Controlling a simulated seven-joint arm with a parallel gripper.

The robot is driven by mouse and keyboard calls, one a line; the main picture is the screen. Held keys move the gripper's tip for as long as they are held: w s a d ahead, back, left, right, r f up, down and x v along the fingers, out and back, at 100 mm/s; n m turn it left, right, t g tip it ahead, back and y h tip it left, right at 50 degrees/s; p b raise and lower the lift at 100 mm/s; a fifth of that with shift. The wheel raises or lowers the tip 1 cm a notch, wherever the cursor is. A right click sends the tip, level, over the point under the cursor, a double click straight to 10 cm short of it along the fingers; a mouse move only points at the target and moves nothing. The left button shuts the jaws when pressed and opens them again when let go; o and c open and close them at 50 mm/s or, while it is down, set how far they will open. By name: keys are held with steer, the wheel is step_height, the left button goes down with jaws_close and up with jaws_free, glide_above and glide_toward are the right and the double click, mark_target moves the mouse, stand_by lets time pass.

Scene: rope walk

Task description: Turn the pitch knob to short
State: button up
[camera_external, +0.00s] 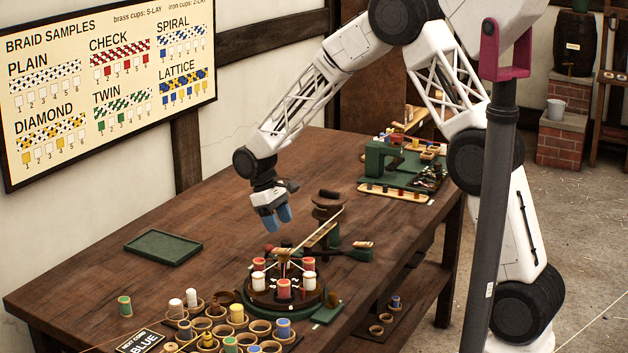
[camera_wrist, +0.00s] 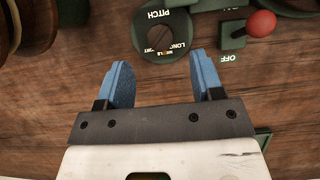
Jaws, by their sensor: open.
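The pitch dial (camera_wrist: 178,18) is a dark green disc at the top centre of the wrist view. White letters on it read PITCH and LONG, and other marks are partly legible. Its round brown centre (camera_wrist: 160,38) looks like the knob; which mark it points to I cannot tell. I cannot make out the dial in the external view. My gripper (camera_wrist: 162,58) has its two blue fingers apart with nothing between them, just short of the dial in the picture. In the external view my gripper (camera_external: 277,222) hangs above the table behind the braiding machine (camera_external: 285,300).
A red ball handle (camera_wrist: 261,23) stands by an OFF label right of the dial. A wooden round part (camera_wrist: 35,22) is at upper left. The cup tray (camera_external: 225,325) is in front, a green tray (camera_external: 163,247) at left, and a green bench device (camera_external: 390,165) behind.

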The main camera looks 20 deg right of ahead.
mark_target(287, 242)
steer(key=shift+x, duration=2.95)
steer(key=shift+c, duration=0.2)
steer(key=c, duration=0.9)
steer(key=shift+m, duration=0.4)
steer(key=m+y, duration=0.1)
steer(key=m, duration=0.2)
steer(key=shift+w+g, duration=0.1)
steer(key=shift+g, duration=0.3)
steer(key=shift+d+m+y, duration=0.1)
steer(key=shift+m+y, duration=1)
steer(key=shift+m, duration=1.4)
